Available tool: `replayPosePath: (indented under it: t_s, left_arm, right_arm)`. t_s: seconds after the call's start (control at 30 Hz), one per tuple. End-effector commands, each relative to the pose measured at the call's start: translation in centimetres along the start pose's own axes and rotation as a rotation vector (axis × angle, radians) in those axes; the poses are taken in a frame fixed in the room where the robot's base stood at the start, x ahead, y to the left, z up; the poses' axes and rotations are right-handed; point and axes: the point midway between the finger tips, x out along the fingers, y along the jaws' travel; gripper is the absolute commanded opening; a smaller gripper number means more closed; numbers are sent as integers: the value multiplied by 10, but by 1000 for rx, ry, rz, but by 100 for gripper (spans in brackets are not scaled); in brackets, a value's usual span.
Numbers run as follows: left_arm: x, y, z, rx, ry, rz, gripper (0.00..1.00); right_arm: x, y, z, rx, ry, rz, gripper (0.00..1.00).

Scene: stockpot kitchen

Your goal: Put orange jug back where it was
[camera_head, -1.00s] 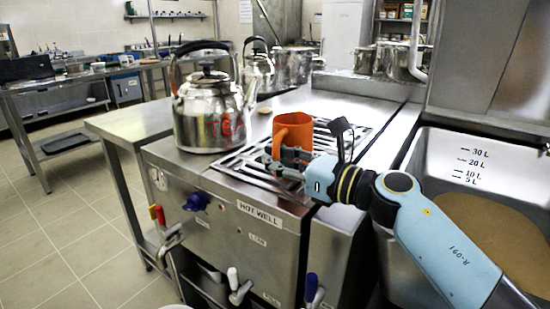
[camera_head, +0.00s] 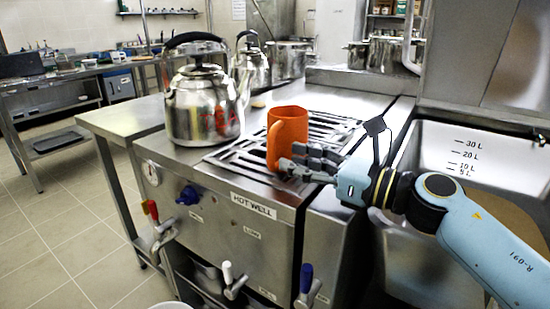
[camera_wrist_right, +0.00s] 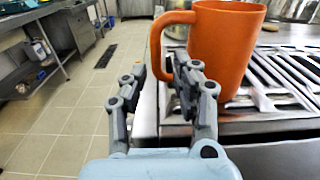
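The orange jug (camera_head: 288,136) stands upright on the slotted grate of the steel hot well, right of the big kettle. Its handle is on its left side in the head view. My right gripper (camera_head: 304,166) is at the jug's lower front right in that view. In the right wrist view the jug (camera_wrist_right: 228,50) is ahead, upper right, and the two fingers of my gripper (camera_wrist_right: 161,68) are apart. The handle (camera_wrist_right: 157,45) shows beyond and between the fingertips; I cannot tell whether a finger touches it. My left gripper is out of view.
A steel kettle (camera_head: 200,105) stands close left of the jug, with another kettle (camera_head: 250,65) behind. The grate (camera_head: 335,127) is bare right of the jug. A deep sink (camera_head: 455,150) lies to the right. Taps and valve handles (camera_head: 189,195) stick out of the front panel.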

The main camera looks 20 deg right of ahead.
Motion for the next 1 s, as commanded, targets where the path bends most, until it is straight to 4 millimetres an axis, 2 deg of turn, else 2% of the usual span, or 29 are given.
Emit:
replayPosePath:
  t_s: [0.1,0.3,0.87,1.0]
  left_arm:
    - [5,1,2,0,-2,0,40]
    - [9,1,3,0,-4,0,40]
    - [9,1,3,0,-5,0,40]
    - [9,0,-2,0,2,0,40]
  right_arm:
    - [-24,1,-2,-2,5,3,29]
    - [-45,0,-1,0,1,0,29]
    - [-47,0,0,1,-1,0,29]
    - [-48,0,0,1,0,0,29]
